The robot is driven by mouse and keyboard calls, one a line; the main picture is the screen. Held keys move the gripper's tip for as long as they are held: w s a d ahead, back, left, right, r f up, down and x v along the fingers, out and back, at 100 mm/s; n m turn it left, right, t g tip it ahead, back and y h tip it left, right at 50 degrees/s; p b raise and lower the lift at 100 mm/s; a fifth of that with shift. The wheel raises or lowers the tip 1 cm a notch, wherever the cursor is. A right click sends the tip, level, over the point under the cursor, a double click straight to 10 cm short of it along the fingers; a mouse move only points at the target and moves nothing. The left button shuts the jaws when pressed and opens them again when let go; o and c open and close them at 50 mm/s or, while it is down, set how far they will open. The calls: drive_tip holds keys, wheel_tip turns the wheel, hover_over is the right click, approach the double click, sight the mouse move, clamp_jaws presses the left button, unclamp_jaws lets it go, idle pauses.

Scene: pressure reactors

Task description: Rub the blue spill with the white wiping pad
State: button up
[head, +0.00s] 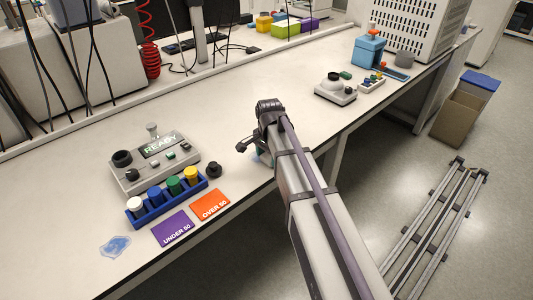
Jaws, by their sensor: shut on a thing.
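The blue spill (115,246) is a small, pale, irregular patch on the white bench at the lower left, close to the front edge. My gripper (261,153) is over the front part of the bench, right of the spill and well apart from it. My arm and wrist hide most of the gripper. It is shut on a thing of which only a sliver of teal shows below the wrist. I take this thing to be the wiping pad, but its white face is not visible. No white pad can be made out elsewhere on the bench.
A blue rack (152,213) of colour-capped vials stands behind the spill. Purple (173,229) and orange (211,205) cards lie between spill and gripper, with a dark knob (214,169) nearby. A READY console (153,162) stands behind the rack. The bench middle is clear.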

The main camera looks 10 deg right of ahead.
sight(252, 152)
drive_tip(key=shift+s+a, duration=0.25)
drive_tip(key=shift+a, duration=0.15)
drive_tip(key=shift+w+a, duration=0.6)
drive_tip(key=shift+w, duration=0.5)
drive_tip(key=shift+w+a, duration=0.6)
drive_tip(key=shift+w, duration=0.55)
drive_tip(key=shift+w+a, duration=0.6)
drive_tip(key=shift+w, duration=0.5)
drive_tip(key=shift+s+d+f, duration=0.1)
drive_tip(key=shift+s+d, duration=0.2)
drive_tip(key=shift+s, duration=0.35)
drive_tip(key=shift+s+d+r, duration=0.1)
drive_tip(key=shift+s+d, duration=0.25)
drive_tip(key=shift+s, duration=0.25)
drive_tip(key=shift+s+d+f, duration=0.1)
drive_tip(key=shift+s+d, duration=0.2)
drive_tip(key=shift+s, duration=0.35)
drive_tip(key=shift+s+d, duration=0.45)
drive_tip(key=shift+s, duration=0.3)
drive_tip(key=shift+s+d, duration=0.45)
drive_tip(key=shift+s, duration=0.3)
wheel_tip(252, 152, up, 6)
drive_tip(key=p, duration=0.6)
drive_tip(key=shift+w, duration=0.1)
